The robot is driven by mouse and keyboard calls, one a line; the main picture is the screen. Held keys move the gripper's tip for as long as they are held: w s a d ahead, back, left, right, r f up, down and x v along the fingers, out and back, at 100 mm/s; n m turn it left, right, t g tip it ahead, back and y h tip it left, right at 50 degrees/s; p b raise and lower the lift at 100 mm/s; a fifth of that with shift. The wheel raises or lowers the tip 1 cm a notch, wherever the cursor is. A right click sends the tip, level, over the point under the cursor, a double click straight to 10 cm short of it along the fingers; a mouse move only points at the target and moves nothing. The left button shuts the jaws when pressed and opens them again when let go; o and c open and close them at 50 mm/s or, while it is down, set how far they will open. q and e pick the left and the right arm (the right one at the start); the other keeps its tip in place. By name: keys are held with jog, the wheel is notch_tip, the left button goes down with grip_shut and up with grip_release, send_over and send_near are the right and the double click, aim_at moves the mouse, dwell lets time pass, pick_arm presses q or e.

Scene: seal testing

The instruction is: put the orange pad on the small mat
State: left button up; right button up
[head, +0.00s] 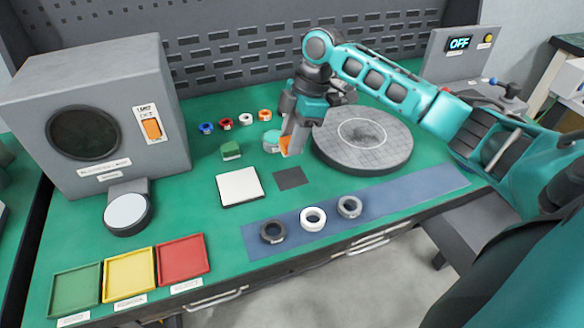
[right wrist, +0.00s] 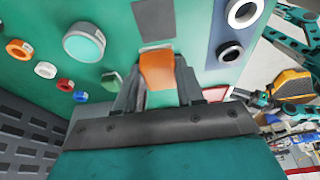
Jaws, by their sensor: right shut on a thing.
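The orange pad (head: 285,145) is between the fingers of my right gripper (head: 291,143). In the right wrist view the orange pad (right wrist: 157,70) sticks out past the fingertips of my right gripper (right wrist: 157,92), which is shut on it. The small mat (head: 290,178) is a dark grey square lying flat on the green bench. It is just in front of the gripper in the head view, and the pad is held apart from it. The small mat also shows at the top of the right wrist view (right wrist: 155,20), bare. My left gripper is not in view.
A white square plate (head: 240,187) lies left of the mat. A green block (head: 231,150) and a pale round disc (head: 271,141) stand behind it. A large grey turntable (head: 362,140) is to the right. Rings lie on a blue strip (head: 420,192) in front.

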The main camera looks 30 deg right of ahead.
aim_at(288, 179)
notch_tip(288, 179, down, 9)
jog(key=shift+r+b, duration=0.2)
jog(key=shift+b, duration=0.25)
jog(key=shift+f, duration=0.1)
jog(key=o, duration=1)
jog(key=shift+f, duration=0.1)
jog(key=p+v, duration=0.1)
jog(key=v, duration=1.1)
